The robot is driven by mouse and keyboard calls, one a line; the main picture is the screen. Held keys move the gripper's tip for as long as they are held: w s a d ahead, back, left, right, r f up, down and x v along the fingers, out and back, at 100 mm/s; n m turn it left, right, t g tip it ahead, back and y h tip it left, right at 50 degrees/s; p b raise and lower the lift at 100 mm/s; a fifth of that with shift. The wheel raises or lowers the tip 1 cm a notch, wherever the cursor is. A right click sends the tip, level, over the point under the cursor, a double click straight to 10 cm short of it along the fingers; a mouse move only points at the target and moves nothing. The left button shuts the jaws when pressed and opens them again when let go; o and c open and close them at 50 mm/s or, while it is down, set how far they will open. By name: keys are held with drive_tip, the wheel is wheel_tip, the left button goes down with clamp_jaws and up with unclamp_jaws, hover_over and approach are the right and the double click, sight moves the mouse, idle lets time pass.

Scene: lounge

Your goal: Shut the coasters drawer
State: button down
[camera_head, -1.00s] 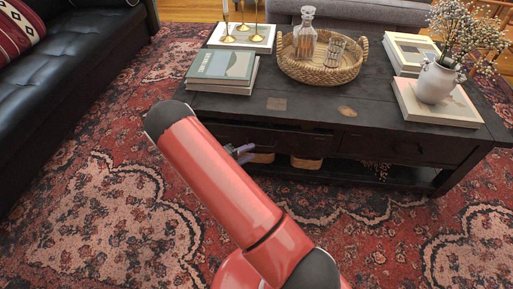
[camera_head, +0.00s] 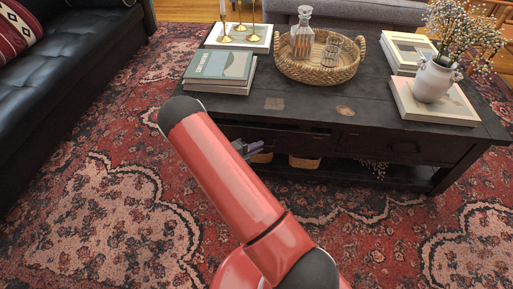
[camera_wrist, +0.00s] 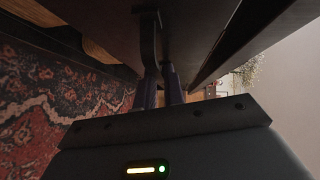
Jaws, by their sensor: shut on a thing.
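The dark wooden coffee table (camera_head: 390,118) has drawers along its front. The left drawer (camera_head: 300,138) is partly behind my arm in the head view, with a dark slot above its front; how far it stands out is hard to tell. In the wrist view the drawer front (camera_wrist: 187,30) fills the upper middle, with a dark handle (camera_wrist: 149,40) on it. My gripper (camera_wrist: 160,82) is shut on this handle, its purple-grey fingers either side of the handle's lower end. In the head view the gripper (camera_head: 250,149) shows small at the table's front. The drawer's contents are hidden.
The tabletop holds books (camera_head: 220,70), a woven tray (camera_head: 318,72) with a decanter, and a white flower vase (camera_head: 434,82). Baskets (camera_head: 304,162) sit on the lower shelf. A black sofa (camera_head: 70,60) stands left. The patterned rug in front is clear.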

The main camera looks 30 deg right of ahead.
sight(258, 139)
drive_tip(key=w+d, duration=0.2)
drive_tip(key=w, duration=0.1)
drive_tip(key=shift+w+d+b, duration=0.1)
drive_tip(key=shift+w+b, duration=0.05)
drive_tip(key=shift+b, duration=0.25)
drive_tip(key=shift+w, duration=0.1)
drive_tip(key=c, duration=1.5)
unclamp_jaws()
drive_tip(key=shift+d, duration=0.1)
drive_tip(key=v, duration=0.7)
drive_tip(key=shift+a, duration=0.4)
drive_tip(key=shift+r, duration=0.1)
